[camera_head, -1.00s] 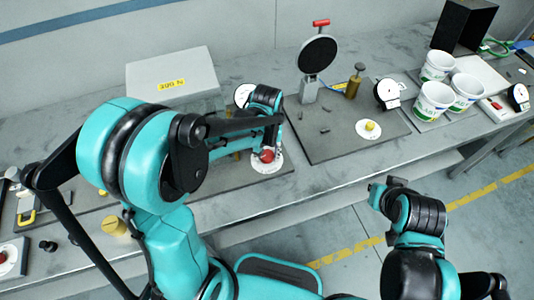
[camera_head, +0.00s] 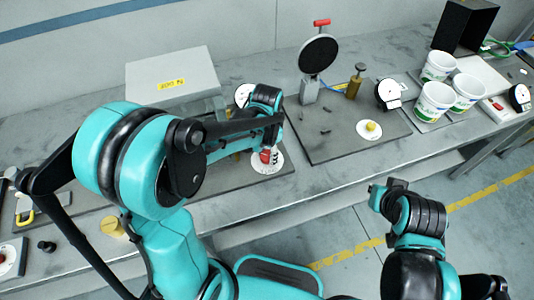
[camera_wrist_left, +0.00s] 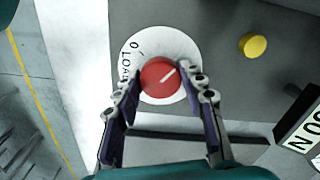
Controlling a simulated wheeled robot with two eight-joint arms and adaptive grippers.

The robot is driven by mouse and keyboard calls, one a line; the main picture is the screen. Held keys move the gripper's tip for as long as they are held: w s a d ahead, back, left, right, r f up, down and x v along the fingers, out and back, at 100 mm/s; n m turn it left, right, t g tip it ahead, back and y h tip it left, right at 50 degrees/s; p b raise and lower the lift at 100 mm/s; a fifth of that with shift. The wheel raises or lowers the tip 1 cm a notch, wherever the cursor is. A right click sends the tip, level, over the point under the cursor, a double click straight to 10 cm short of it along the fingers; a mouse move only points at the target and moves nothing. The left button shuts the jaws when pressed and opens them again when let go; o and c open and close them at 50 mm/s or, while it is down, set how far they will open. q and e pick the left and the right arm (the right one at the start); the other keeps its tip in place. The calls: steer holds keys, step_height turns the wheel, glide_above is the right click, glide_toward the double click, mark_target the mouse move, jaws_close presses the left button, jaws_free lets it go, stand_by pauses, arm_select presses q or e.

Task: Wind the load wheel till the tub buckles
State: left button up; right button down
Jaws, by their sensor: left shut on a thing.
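The red load wheel (camera_head: 265,157) sits on a white dial at the front of the bench. In the left wrist view the wheel (camera_wrist_left: 158,78) bears a white line pointing to the upper right, and its dial (camera_wrist_left: 185,48) reads "0 LOAD". My left gripper (camera_wrist_left: 162,88) has a finger on each side of the wheel and is shut on it; in the head view my arm partly hides it. White tubs (camera_head: 437,66) with green and blue prints stand at the right. I see no tub under load. My right gripper (camera_head: 386,190) is in front of the bench, its jaws unclear.
A grey box (camera_head: 172,72) with a yellow label stands at the back left. A black round plate on a stand (camera_head: 318,54), a brass weight-like post (camera_head: 354,82) and a yellow knob (camera_head: 371,126) lie to the right of the wheel. The floor in front is clear.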

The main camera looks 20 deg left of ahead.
mark_target(267, 156)
arm_select(q)
steer(key=shift+m, duration=0.5)
steer(key=o, duration=1.2)
steer(key=shift+c, duration=0.2)
step_height(267, 156, up, 12)
